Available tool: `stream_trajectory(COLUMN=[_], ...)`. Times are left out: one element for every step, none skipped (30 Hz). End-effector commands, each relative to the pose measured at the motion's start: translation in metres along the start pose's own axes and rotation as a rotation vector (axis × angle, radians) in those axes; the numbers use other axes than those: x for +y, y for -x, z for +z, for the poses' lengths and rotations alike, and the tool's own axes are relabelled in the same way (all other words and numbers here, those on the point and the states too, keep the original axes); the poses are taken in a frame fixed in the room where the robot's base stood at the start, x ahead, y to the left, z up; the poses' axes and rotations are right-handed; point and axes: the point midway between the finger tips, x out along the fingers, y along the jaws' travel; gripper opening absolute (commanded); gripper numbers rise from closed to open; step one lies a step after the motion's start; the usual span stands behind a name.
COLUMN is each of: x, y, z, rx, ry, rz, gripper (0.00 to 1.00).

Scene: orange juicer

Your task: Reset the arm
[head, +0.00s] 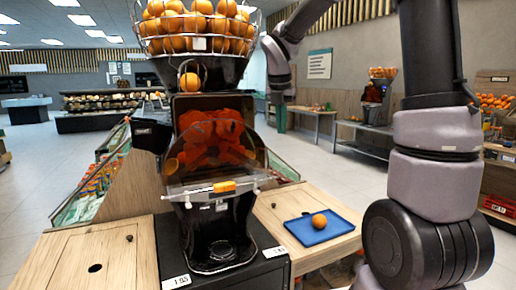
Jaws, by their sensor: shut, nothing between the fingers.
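The orange juicer (212,180) stands on a black base at the centre of the counter, with a wire basket of oranges (190,30) on top. A single orange (190,82) sits below the basket. The front cover is clear, with reddish-orange parts behind it. My arm rises at the right and bends over the top of the picture.
A blue tray (334,232) holding one orange (319,221) lies on the wooden counter right of the juicer. A wooden counter (75,265) with a round hole lies at left. Produce shelves (112,103) and another juicer (378,92) stand behind. The floor at far left is open.

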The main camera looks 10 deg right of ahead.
Motion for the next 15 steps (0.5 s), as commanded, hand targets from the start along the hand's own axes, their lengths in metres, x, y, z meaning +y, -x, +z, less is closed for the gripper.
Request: stream_trajectory(x=[-0.006, -0.011, -0.018, -0.024, -0.030, -0.039, -0.045, -0.052, -0.060, -0.066, -0.072, -0.081, -0.086, -0.092, -0.100], y=[0.008, 0.013, 0.019, 0.024, 0.030, 0.037, 0.042, 0.047, 0.053, 0.057, 0.061, 0.067, 0.070, 0.073, 0.077], z=[-0.003, -0.006, -0.011, -0.014, -0.018, -0.025, -0.029, -0.034, -0.040, -0.045, -0.050, -0.057, -0.062, -0.067, -0.074], rx=[-0.008, -0.010, -0.014, -0.015, -0.017, -0.015, -0.012, -0.008, 0.001, 0.010, 0.020, 0.037, 0.053, 0.069, 0.096], ry=[-0.080, -0.144, -0.248, -0.337, -0.432, -0.565, -0.669, -0.772, -0.907, -1.010, -1.112, -1.248, -1.351, -1.452, -1.588], rz=[0.010, 0.018, 0.030, 0.042, 0.055, 0.074, 0.089, 0.105, 0.127, 0.143, 0.160, 0.182, 0.200, 0.217, 0.238], gripper=[0.00, 0.00, 0.00, 0.00, 0.00, 0.00, 0.00, 0.00, 0.00, 0.00, 0.00, 0.00, 0.00, 0.00, 0.00])
